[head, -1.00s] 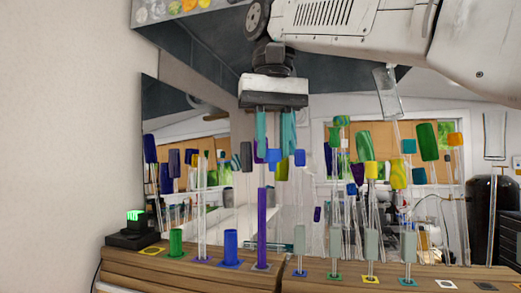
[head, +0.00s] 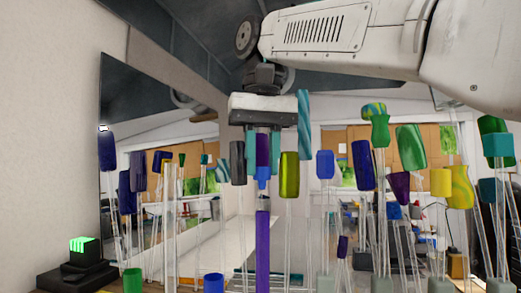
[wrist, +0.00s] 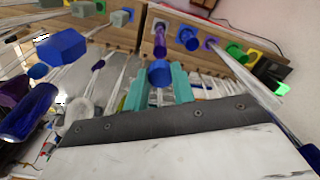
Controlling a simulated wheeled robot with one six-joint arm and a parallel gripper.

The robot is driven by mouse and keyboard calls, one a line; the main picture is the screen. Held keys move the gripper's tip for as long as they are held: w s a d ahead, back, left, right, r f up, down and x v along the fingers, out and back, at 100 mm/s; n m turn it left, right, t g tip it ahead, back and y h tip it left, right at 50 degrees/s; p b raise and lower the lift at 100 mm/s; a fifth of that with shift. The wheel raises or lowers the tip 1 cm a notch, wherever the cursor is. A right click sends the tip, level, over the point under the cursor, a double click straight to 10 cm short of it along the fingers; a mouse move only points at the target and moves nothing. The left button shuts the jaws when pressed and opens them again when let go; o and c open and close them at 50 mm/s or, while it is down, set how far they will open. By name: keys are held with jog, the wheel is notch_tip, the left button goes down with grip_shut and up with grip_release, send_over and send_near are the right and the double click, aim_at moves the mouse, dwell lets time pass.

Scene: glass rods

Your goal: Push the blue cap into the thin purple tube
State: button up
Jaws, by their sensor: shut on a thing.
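My gripper (head: 263,150) points down with its teal fingers shut on the blue cap (head: 262,174). The part between the fingers looks purple in the head view; blue shows below the fingertips, with a narrower lower end. The thin purple tube (head: 262,245) stands upright directly below in the head view, with a small visible gap between cap and tube top. In the wrist view the blue cap (wrist: 160,73) sits between the fingertips (wrist: 160,85), and the purple tube (wrist: 160,40) is just beyond it. The tube's foot is out of the head view.
Clear rods with coloured caps crowd both sides; an olive cap (head: 289,174) and a grey cap (head: 238,162) are close by the gripper in the head view. A wider blue tube (head: 213,284) and a green tube (head: 132,280) stand left. A black box (head: 75,275) has a green display.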

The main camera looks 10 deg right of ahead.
aim_at(264, 180)
jog(key=shift+s+f, duration=0.1)
jog(key=shift+f, duration=1.95)
jog(key=shift+s+f, duration=0.1)
jog(key=shift+f, duration=0.45)
jog(key=o, duration=0.7)
jog(key=shift+c, duration=0.2)
jog(key=shift+s+d, duration=0.1)
